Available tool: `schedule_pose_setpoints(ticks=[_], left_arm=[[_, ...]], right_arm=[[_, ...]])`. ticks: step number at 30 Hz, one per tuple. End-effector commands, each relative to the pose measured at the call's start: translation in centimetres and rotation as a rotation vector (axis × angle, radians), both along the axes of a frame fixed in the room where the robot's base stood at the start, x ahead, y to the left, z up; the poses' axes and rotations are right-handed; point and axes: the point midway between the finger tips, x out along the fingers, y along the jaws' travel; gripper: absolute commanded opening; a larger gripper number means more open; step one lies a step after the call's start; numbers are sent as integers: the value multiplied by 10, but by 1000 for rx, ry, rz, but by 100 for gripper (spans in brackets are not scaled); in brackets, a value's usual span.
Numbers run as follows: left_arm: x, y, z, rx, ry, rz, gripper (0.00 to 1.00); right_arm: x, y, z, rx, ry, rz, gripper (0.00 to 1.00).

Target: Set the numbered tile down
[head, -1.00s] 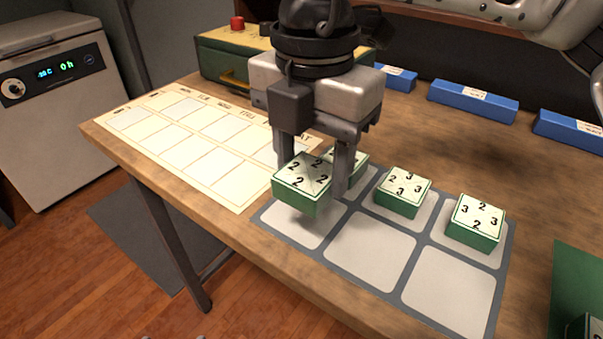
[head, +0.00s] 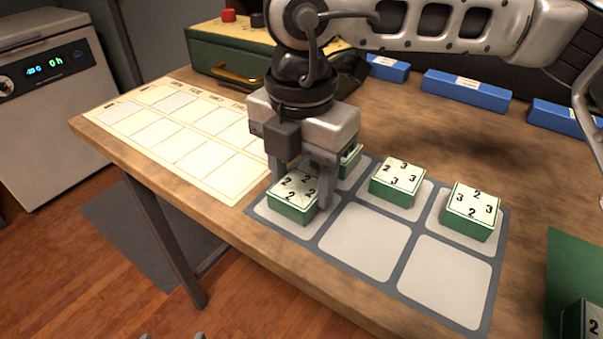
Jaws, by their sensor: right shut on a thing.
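My right gripper (head: 301,187) is shut on a green tile with a white numbered top (head: 292,200), with 2s showing on it. The tile is level and sits at the near left cell of the grey mat (head: 327,241); it looks to be resting on the cell or just above it. Another numbered tile (head: 350,160) stands in the far left cell, mostly hidden behind the gripper. A tile with 2s and 3s (head: 397,181) is in the far middle cell, and one more (head: 471,211) is in the far right cell.
The near middle cell (head: 360,240) and near right cell (head: 444,280) are empty. A cream chart sheet (head: 182,145) lies to the left. Blue labelled blocks (head: 466,91) and a green box (head: 221,57) stand behind. A green mat with a tile (head: 592,318) is at the right edge.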

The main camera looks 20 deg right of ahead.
Motion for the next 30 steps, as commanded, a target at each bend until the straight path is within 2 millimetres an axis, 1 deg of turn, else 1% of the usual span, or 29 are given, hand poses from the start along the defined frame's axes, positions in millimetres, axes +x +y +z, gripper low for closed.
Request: schedule_pose_setpoints(ticks=[3,4,5,6,14,19,20,23,30], left_arm=[[-1,-1,-6,-2,11,-3,74],[-1,-1,-6,-1,13,-4,74],[0,-1,-7,-1,16,-5,74],[0,-2,-8,0,18,-5,74],[0,-1,-8,2,18,-5,74],[2,0,3,6,-2,-1,74],[2,1,5,5,-10,0,74],[3,2,12,4,-23,4,74],[1,6,19,9,-34,15,74]], right_arm=[[0,0,-2,0,0,0,25],[0,0,-2,1,1,0,55],[0,0,-2,1,1,0,63],[0,0,-2,1,1,0,74],[0,0,-1,-1,1,0,74],[0,0,6,1,-1,0,74],[1,1,10,1,-3,-1,74],[1,1,30,2,-4,-2,74],[1,1,84,2,-4,-1,74]])
